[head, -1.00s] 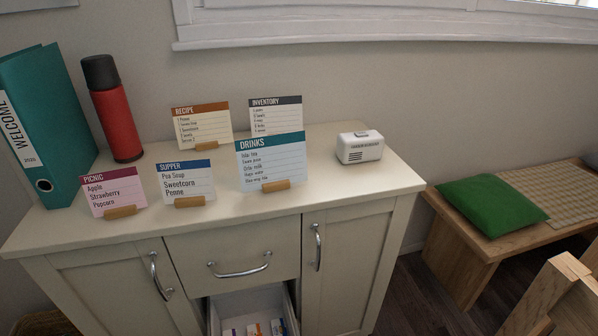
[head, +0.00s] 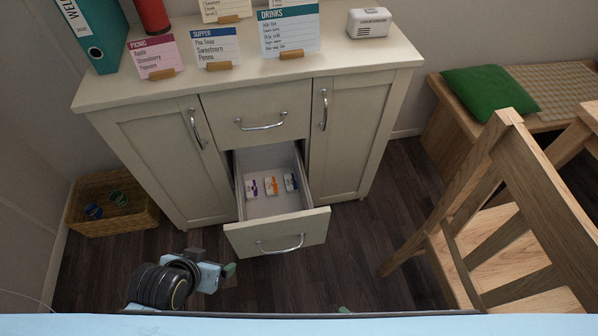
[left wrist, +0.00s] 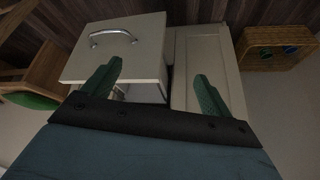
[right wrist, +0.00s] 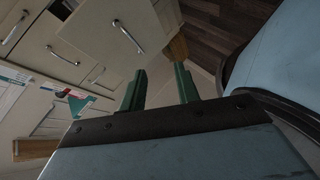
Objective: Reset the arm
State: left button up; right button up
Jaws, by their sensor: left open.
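My left gripper (head: 229,271) is low in front of the cabinet, below and left of the open drawer in the head view. In the left wrist view (left wrist: 158,70) its two green fingers stand apart with nothing between them. My right gripper shows in the right wrist view (right wrist: 160,72), also with its green fingers apart and empty. In the head view only a small green tip of it seems to show at the bottom edge; the rest is hidden.
The lower drawer (head: 277,238) is pulled out and holds several small boxes (head: 271,185). A wicker basket (head: 112,222) stands on the floor at left. A wooden chair (head: 500,215) is at right. Cards, a binder (head: 98,30) and a white appliance (head: 369,22) stand on the cabinet.

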pick_arm(q)
jog(key=s+a+f+g+p, duration=0.25)
jog(key=s+f+p, duration=0.5)
jog(key=p, duration=0.65)
pick_arm(e)
jog(key=s+d+r+m+g+h, duration=0.35)
jog(key=d+m+h, duration=0.35)
jog(key=d+m, duration=0.35)
pick_arm(q)
jog(key=s+a+r+g+p, duration=0.2)
jog(key=s+p, duration=0.8)
jog(key=s, duration=0.6)
pick_arm(e)
jog(key=s+d+r+m+g+h, duration=0.25)
jog(key=s+r+m+g, duration=0.25)
jog(key=s+m, duration=0.4)
pick_arm(q)
jog(key=shift+y, duration=0.4)
jog(key=f+b, duration=0.5)
jog(key=shift+s+a+f, duration=0.2)
jog(key=shift+s+f, duration=0.05)
jog(key=shift+r, duration=0.15)
jog(key=shift+c, duration=0.3)
pick_arm(e)
jog(key=shift+n+y, duration=0.25)
jog(key=f, duration=0.2)
jog(key=s+f, duration=0.1)
jog(key=f, duration=0.2)
jog(key=shift+s, duration=0.2)
